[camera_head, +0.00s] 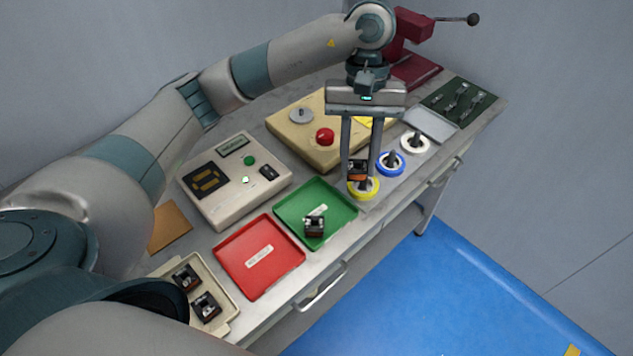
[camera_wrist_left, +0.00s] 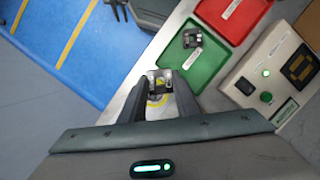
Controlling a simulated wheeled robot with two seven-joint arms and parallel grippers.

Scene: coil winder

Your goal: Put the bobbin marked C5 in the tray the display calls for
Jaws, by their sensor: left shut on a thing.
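My left gripper (camera_head: 361,160) is shut on a dark bobbin (camera_head: 357,172) with a copper-coloured winding, held over the yellow ring (camera_head: 365,190). The held bobbin also shows between the fingers in the left wrist view (camera_wrist_left: 159,82). The mark on it cannot be read. The green tray (camera_head: 289,205) holds one dark bobbin (camera_head: 314,226). The red tray (camera_head: 276,276) holds only a white label strip. The display box (camera_head: 236,201) has a small green screen (camera_head: 232,145) and a dark panel with amber segments (camera_head: 207,180); I cannot read them surely. My right gripper is not in view.
A beige tray (camera_head: 228,308) with two bobbins lies at the near left. Blue (camera_head: 391,164) and white (camera_head: 415,143) rings with pegs stand right of the yellow one. A beige box with a red button (camera_head: 325,136) stands behind. An orange-brown pad (camera_head: 168,228) lies left of the display box.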

